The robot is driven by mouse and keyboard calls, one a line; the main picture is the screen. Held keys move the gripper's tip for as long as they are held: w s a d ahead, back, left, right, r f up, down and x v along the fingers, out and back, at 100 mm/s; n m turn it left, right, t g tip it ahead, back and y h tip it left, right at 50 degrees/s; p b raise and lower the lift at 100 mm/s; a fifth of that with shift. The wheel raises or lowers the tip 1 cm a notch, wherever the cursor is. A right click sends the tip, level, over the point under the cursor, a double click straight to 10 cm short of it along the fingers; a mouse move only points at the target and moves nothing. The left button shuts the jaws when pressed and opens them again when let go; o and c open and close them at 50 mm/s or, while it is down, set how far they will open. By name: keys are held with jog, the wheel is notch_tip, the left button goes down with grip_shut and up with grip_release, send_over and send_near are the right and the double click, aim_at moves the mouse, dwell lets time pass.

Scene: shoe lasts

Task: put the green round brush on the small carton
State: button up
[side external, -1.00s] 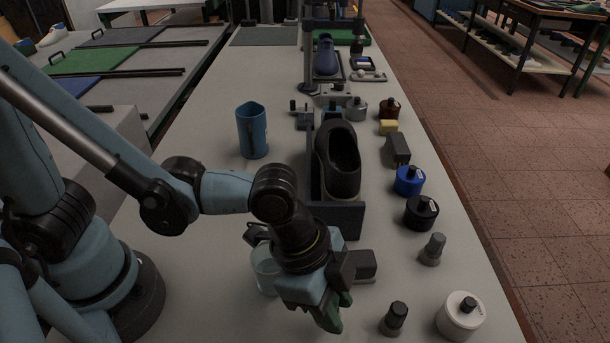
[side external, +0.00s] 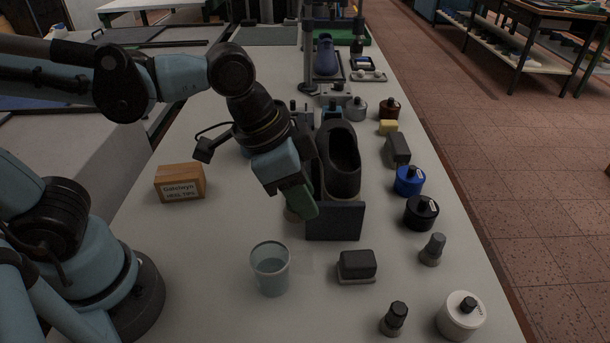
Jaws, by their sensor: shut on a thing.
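The small carton (side external: 180,184) is a brown box with a printed label. It sits on the bench at the left, beyond my arm's base. My gripper (side external: 288,180) is shut on the green round brush (side external: 301,202) and points downward. It holds the brush above the bench, right of the carton and just left of the black shoe's stand. Only part of the brush shows, as the gripper covers the rest. The carton's top is clear.
A clear cup (side external: 270,270) stands in front of the gripper, with a dark block brush (side external: 357,265) to its right. The black shoe (side external: 342,165) is on its stand (side external: 335,221) close by. Jars and bottles line the right edge. Bench between cup and carton is free.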

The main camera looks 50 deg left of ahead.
jog(key=a+r+n+y, duration=0.2)
jog(key=a+n, duration=0.3)
jog(key=a, duration=0.5)
jog(key=shift+a+n+t, duration=0.3)
jog(key=shift+a+t, duration=0.05)
jog(key=shift+t, duration=0.05)
jog(key=s+a+n, duration=0.1)
jog(key=a+n, duration=0.1)
jog(key=a, duration=0.1)
jog(key=s+a+r+n+y, duration=0.1)
jog(key=a+n, duration=0.1)
jog(key=a, duration=0.1)
jog(key=s+a+r+n+y, duration=0.1)
jog(key=s+a+n, duration=0.1)
jog(key=a, duration=0.1)
jog(key=shift+a, duration=0.35)
send_over(186, 165)
jog(key=s, duration=0.2)
jog(key=f, duration=0.7)
jog(key=shift+w+d, duration=0.15)
jog(key=shift+d, duration=0.15)
jog(key=shift+f, duration=2)
jog(key=shift+f, duration=0.15)
jog(key=o, duration=1)
jog(key=shift+o, duration=0.2)
